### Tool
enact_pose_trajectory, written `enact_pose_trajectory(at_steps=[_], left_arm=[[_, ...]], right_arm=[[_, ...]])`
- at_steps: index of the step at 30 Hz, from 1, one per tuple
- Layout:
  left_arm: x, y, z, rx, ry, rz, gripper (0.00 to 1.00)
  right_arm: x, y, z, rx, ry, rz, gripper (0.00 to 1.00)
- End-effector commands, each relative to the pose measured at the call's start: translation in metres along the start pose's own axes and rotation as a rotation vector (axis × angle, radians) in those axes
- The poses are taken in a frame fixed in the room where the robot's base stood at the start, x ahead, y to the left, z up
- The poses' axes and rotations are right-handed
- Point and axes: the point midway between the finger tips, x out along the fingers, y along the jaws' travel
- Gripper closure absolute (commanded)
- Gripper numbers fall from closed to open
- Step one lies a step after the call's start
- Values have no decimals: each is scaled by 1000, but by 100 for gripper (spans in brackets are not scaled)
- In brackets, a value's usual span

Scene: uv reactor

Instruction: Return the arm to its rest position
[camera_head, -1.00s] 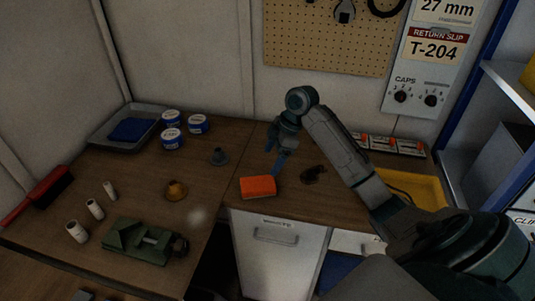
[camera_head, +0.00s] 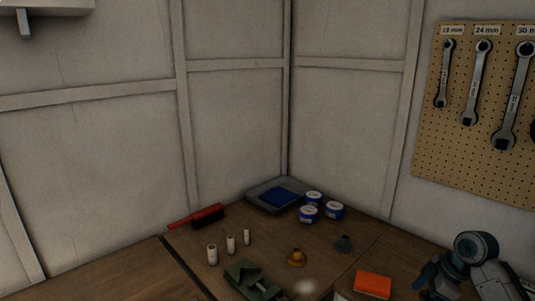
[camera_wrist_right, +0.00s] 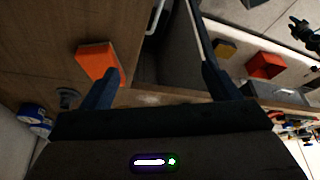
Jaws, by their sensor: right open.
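My right arm shows at the bottom right of the head view, with its wrist (camera_head: 462,268) to the right of the orange block (camera_head: 372,285); the fingertips are not clear there. In the right wrist view my right gripper (camera_wrist_right: 160,72) is open, with nothing between its two dark blue fingers. The orange block (camera_wrist_right: 98,60) lies on the brown bench beyond the left finger, apart from it as far as I can tell. My left gripper is in neither view.
A pegboard (camera_head: 458,165) with wrenches hangs at right.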

Motion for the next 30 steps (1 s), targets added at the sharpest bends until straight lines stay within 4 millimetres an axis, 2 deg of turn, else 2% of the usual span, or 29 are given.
enact_pose_trajectory(at_steps=[2,8,17,20,23,27,30], left_arm=[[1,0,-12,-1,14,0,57],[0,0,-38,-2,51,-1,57],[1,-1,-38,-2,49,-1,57],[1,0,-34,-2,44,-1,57],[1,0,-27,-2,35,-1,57],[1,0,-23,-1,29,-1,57],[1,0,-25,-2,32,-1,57]], right_arm=[[3,-2,0,3,-1,-1,17],[30,-21,3,50,-29,11,17],[80,-66,11,156,-75,46,17],[100,-90,15,209,-92,65,17],[122,-122,20,282,-108,96,17],[147,-182,30,429,-122,162,17],[153,-221,38,541,-125,219,17]])
